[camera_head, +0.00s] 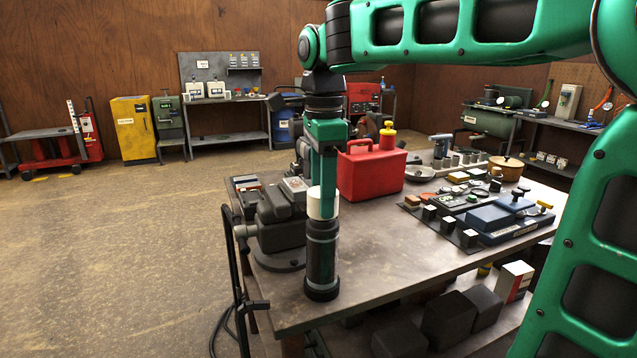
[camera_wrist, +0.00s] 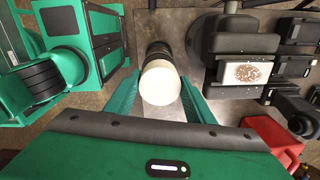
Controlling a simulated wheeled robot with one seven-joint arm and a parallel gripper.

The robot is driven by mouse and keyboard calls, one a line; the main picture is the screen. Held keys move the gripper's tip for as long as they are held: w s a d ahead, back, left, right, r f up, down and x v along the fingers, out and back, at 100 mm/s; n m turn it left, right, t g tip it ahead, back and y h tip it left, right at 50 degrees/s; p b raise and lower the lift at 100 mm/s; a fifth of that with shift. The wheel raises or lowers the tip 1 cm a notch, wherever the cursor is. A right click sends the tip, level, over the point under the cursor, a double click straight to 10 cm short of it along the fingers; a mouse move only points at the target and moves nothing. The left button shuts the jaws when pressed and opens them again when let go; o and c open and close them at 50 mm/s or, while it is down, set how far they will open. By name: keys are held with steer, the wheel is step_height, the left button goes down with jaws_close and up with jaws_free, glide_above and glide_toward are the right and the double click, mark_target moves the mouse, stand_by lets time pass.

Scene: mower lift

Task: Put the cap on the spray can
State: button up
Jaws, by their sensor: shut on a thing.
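The spray can (camera_head: 321,262) is a dark cylinder standing upright near the front left corner of the table; its dark body also shows in the wrist view (camera_wrist: 158,51). The white cap (camera_head: 322,205) sits directly above the can's top, in line with it, and looks to be touching it; whether it is fully seated I cannot tell. My gripper (camera_head: 323,190) points down from above and is shut on the cap. In the wrist view the cap (camera_wrist: 160,84) lies between the two green fingers. The can's nozzle is hidden.
A dark vise (camera_head: 280,225) stands close left of the can. Blue and black tool trays (camera_head: 500,220) lie to the right. The table (camera_head: 385,262) is bare just right of the can.

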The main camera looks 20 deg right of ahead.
steer(key=shift+f, duration=0.45)
steer(key=shift+s+f, duration=0.1)
steer(key=shift+f, duration=0.45)
stand_by(1.3)
steer(key=o, duration=0.7)
steer(key=shift+r, duration=5.5)
